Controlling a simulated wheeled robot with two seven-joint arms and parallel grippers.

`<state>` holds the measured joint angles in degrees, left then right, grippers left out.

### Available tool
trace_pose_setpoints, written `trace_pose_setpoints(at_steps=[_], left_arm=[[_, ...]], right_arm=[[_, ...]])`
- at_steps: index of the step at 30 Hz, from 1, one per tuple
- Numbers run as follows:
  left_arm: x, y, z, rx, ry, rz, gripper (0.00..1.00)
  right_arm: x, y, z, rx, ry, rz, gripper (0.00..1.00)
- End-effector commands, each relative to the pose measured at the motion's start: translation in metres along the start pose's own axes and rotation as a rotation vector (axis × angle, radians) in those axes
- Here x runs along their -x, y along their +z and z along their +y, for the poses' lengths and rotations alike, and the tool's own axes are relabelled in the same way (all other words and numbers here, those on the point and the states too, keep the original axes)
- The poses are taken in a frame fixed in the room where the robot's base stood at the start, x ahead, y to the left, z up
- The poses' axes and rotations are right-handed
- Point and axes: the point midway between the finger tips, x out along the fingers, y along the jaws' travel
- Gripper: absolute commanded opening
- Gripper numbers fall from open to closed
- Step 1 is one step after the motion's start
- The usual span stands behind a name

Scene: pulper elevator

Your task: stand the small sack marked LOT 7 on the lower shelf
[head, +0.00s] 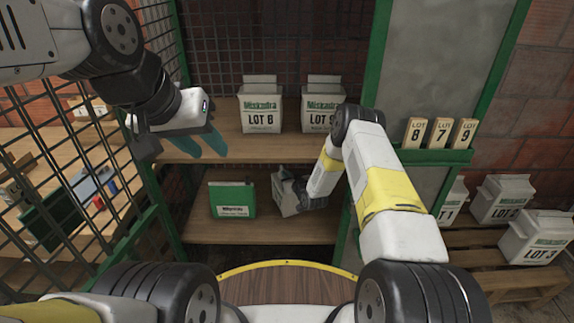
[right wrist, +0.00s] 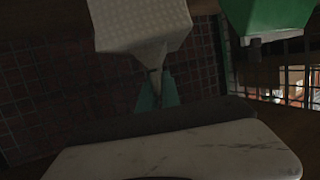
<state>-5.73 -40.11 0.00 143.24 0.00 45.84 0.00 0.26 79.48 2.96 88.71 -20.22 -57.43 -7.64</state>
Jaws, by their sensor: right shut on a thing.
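A small white sack (head: 285,194) is over the lower shelf (head: 250,232), right of the green box, and leans to one side. My right gripper (head: 299,190) reaches in from the right and is shut on it. Its lettering cannot be read, and I cannot tell whether its base touches the shelf. In the right wrist view the pale sack (right wrist: 145,32) is at the teal fingertips (right wrist: 157,88). My left gripper (head: 204,143) is empty, its teal fingers apart, by the upper shelf's left front edge.
Sacks marked LOT 8 (head: 261,112) and LOT 9 (head: 321,108) stand on the upper shelf (head: 235,145). A green box (head: 232,200) stands left on the lower shelf. Lot tags (head: 440,132) stand on a right ledge. Mesh (head: 75,165) is left; more sacks (head: 503,200) are right.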

Motion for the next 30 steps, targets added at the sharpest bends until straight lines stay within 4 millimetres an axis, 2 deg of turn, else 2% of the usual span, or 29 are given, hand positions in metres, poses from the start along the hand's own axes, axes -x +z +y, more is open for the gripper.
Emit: trace_pose_setpoints(at_steps=[4,16,18,20,30], left_arm=[[0.000,0.000,0.000,0.000,0.000,0.000,0.36],[0.000,0.000,0.000,0.000,0.000,0.000,0.36],[0.000,0.000,0.000,0.000,0.000,0.000,0.36],[0.000,0.000,0.000,0.000,0.000,0.000,0.36],[0.000,0.000,0.000,0.000,0.000,0.000,0.36]], right_arm=[[-0.003,0.007,0.000,0.000,0.001,0.005,0.00],[-0.004,0.010,0.000,0.000,0.000,0.005,0.00],[-0.004,0.012,0.000,0.000,0.000,0.000,0.19],[-0.004,0.012,0.000,0.000,0.000,0.000,0.29],[-0.003,0.010,0.000,0.000,0.000,0.000,0.29]])
